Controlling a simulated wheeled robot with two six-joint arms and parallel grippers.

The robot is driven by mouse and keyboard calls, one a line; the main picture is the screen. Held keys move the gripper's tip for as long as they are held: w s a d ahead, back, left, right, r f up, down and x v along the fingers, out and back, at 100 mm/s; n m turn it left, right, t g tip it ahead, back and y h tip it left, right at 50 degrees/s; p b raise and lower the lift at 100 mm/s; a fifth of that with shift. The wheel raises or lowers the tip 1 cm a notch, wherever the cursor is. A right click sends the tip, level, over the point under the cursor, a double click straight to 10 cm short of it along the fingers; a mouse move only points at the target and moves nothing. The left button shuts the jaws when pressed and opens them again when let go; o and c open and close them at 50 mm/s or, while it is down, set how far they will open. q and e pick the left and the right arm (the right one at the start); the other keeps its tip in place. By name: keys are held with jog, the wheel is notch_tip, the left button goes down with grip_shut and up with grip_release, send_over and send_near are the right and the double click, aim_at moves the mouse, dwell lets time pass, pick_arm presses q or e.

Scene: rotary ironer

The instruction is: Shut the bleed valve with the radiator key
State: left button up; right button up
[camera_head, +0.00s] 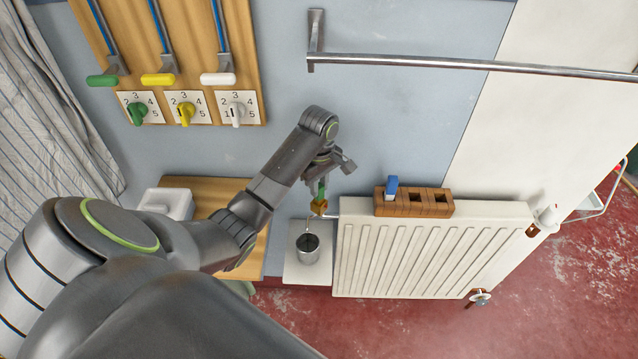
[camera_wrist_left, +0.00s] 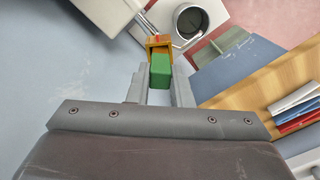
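My left gripper (camera_head: 321,184) is at the upper left corner of the white radiator (camera_head: 430,250). Its fingers are closed on the green handle of the radiator key (camera_wrist_left: 160,72). The brass-yellow end (camera_wrist_left: 152,41) beyond the handle is at the bleed valve (camera_head: 319,207), with a small red mark showing there. Whether the key is fully seated on the valve cannot be told. A metal cup (camera_head: 308,249) stands below the valve and also shows in the left wrist view (camera_wrist_left: 190,20). My right gripper is not in view.
A wooden rack (camera_head: 433,210) with a blue-handled piece in one slot sits on the radiator's top. The cup stands on a white ledge (camera_head: 300,275). A metal rail (camera_head: 450,62) crosses above. A wooden board (camera_head: 200,50) with coloured levers and dials hangs upper left.

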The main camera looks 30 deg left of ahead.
pick_arm(q)
grip_shut()
jog(key=shift+r+m+p, duration=0.15)
jog(key=shift+m+p, duration=0.4)
jog(key=shift+m, duration=0.05)
jog(key=shift+m+p, duration=1.85)
jog(key=shift+m, duration=0.65)
jog(key=shift+m+p, duration=1.35)
jog(key=shift+m, duration=0.95)
jog(key=o, duration=0.7)
grip_release()
jog(key=shift+c, duration=0.2)
notch_tip(320, 180, up, 8)
jog(key=shift+r+b, duration=0.15)
jog(key=shift+b, duration=0.25)
notch_tip(320, 180, up, 4)
jog(key=shift+f+p, duration=0.25)
jog(key=shift+p, duration=0.65)
